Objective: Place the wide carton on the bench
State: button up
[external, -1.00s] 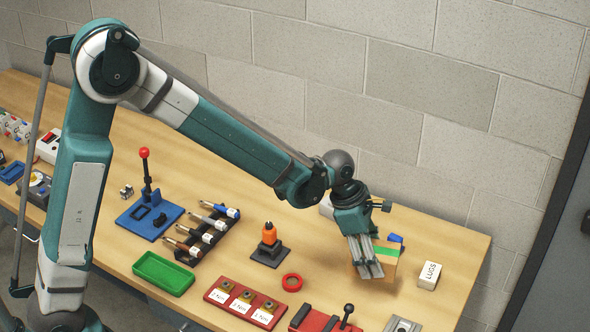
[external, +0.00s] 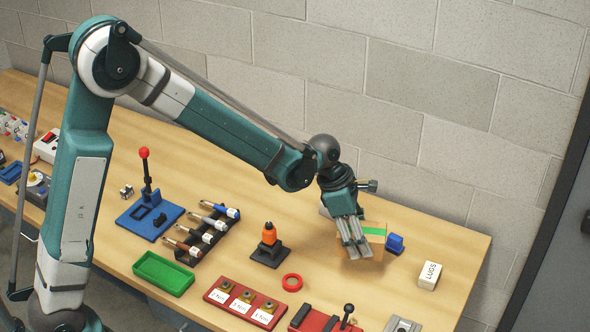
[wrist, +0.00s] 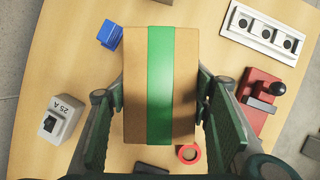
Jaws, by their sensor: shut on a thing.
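The wide carton is a brown box with a green stripe across its top (external: 374,237). It fills the middle of the wrist view (wrist: 133,90). My gripper (external: 357,250) is shut on the carton, with one finger along each long side in the wrist view (wrist: 160,100). The carton is over the right part of the wooden bench (external: 449,240). Its underside is hidden, so I cannot tell exactly how high it is.
A blue object (external: 395,243) stands just right of the carton, and a white LUGS box (external: 430,275) farther right. A red ring (external: 292,282), an orange-topped part (external: 269,240) and a red lever fixture (external: 320,321) lie toward the left and front. A 25 A switch box (wrist: 61,118) stands nearby.

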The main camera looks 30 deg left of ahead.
jog(key=w+a+n+t, duration=0.15)
jog(key=w+a, duration=0.35)
jog(key=a, duration=0.7)
jog(key=w+a+n+y, duration=0.15)
jog(key=w+a, duration=0.35)
jog(key=a, duration=0.7)
jog(key=w+a+n+h, duration=0.15)
jog(key=w+a, duration=0.35)
jog(key=a, duration=0.7)
jog(key=s+a+n+t+y, duration=0.1)
jog(key=a+n, duration=0.4)
jog(key=a, duration=3.2)
jog(key=shift+s+a+r+y+b, duration=0.15)
jog(key=shift+s+a+y+b, duration=0.15)
jog(key=shift+s+y, duration=0.3)
jog(key=shift+w, duration=0.1)
jog(key=shift+f, duration=3.1)
jog(key=shift+f+b, duration=0.35)
jog(key=shift+f, duration=1.55)
